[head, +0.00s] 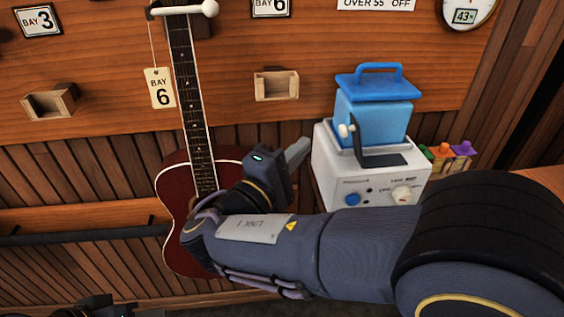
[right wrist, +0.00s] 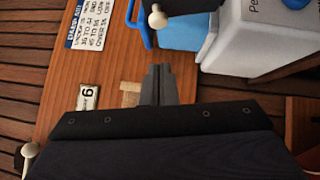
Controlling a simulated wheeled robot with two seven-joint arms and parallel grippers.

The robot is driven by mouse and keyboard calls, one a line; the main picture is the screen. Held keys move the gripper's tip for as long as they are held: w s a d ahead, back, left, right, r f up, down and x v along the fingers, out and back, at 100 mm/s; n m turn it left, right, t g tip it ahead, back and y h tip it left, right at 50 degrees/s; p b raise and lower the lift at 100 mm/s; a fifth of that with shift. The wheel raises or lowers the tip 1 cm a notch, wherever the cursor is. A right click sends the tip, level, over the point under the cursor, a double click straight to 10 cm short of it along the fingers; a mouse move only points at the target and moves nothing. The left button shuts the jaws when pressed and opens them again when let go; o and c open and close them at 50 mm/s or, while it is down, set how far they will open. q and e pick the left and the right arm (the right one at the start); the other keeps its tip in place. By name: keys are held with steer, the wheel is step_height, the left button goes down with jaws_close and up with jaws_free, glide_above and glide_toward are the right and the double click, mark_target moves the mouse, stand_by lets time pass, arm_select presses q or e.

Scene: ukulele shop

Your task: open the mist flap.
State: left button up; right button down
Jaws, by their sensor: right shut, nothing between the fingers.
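The mist humidifier has a white base (head: 345,180) and a blue tank (head: 375,115) with a blue handle. The dark mist flap (head: 382,159) lies about flat on top of the base, in front of the tank. A black lever with a pale knob (head: 344,131) stands up at its left side; the knob also shows in the right wrist view (right wrist: 157,19). My right gripper (head: 298,151) is shut and empty, left of the base and apart from the lever. Its closed fingers (right wrist: 158,85) point toward the humidifier's side. Dark parts of my left arm show at the bottom left; its fingers are unclear.
A red guitar (head: 178,180) hangs on the wall left of my right gripper, partly behind my arm. A small wooden box (head: 276,87) is on the wall above it. Small coloured bottles (head: 443,152) stand right of the humidifier. The space between gripper and lever looks clear.

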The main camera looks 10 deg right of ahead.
mark_target(342, 127)
steer(key=shift+w+d+r+p, duration=0.15)
steer(key=shift+w+d, duration=0.1)
steer(key=shift+d, duration=0.6)
steer(key=shift+w+d+r+p, duration=0.1)
steer(key=shift+w+d+r, duration=0.15)
steer(key=shift+d, duration=0.6)
steer(key=shift+w+d+r+p, duration=0.1)
steer(key=shift+w+d, duration=0.15)
steer(key=shift+d, duration=0.6)
steer(key=shift+r, duration=0.1)
steer(key=shift+d+r+m+g+y, duration=0.6)
steer(key=shift+d+r+m+g, duration=0.15)
steer(key=shift+d+m+g, duration=0.25)
steer(key=shift+a, duration=0.15)
